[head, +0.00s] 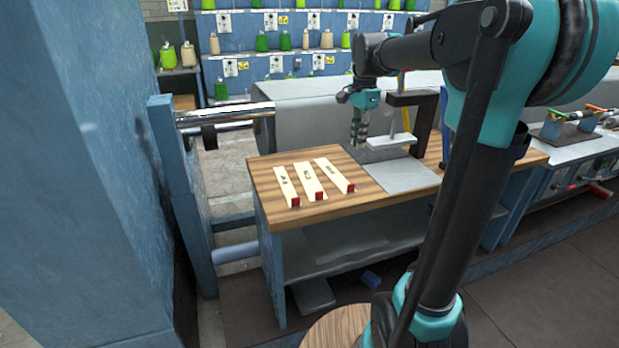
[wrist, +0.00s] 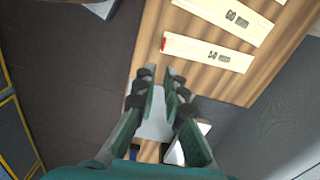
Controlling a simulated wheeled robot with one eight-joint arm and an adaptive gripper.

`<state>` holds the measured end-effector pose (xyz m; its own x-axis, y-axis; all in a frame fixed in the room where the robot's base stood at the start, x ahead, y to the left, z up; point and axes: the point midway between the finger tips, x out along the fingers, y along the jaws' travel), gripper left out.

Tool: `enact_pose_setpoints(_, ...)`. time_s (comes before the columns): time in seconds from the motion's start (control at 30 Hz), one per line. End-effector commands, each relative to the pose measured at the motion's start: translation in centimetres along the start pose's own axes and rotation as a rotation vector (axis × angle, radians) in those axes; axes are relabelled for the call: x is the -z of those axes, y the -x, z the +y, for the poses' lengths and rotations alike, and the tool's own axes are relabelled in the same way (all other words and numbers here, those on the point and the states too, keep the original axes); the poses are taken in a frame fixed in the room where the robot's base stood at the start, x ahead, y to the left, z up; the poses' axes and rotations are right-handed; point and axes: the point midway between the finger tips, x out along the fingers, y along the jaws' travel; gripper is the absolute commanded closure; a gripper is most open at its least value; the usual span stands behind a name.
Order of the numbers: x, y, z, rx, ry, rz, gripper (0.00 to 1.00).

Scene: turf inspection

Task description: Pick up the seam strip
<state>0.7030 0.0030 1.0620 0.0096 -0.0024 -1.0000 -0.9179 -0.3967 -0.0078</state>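My gripper (head: 358,142) hangs above the far edge of the wooden table in the head view. In the wrist view its fingers (wrist: 161,75) are apart with a narrow gap, and nothing is held between them. Three flat cream strips with red ends lie side by side on the table: left (head: 287,187), middle (head: 309,182) and right (head: 334,175). Two show in the wrist view, a nearer one (wrist: 207,53) and a farther one (wrist: 228,16), with printed "mm" labels. The gripper is beside them, not touching. I cannot tell which one is the seam strip.
A light grey plate (head: 407,177) and a dark grey sheet (head: 367,154) lie right of the strips. A dark bracket with a white block (head: 393,141) stands behind them. A metal roller (head: 226,115) is at the left. The table's (head: 335,208) front edge is clear.

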Motion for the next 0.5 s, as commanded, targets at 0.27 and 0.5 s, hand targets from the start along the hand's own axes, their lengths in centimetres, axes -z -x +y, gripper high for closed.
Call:
enact_pose_setpoints(0.27, 0.3, -2.2, -0.3, -0.009, -0.036, -0.004, 0.9)
enact_pose_setpoints(0.5, 0.3, -7.0, -0.3, -0.009, -0.034, -0.004, 0.9)
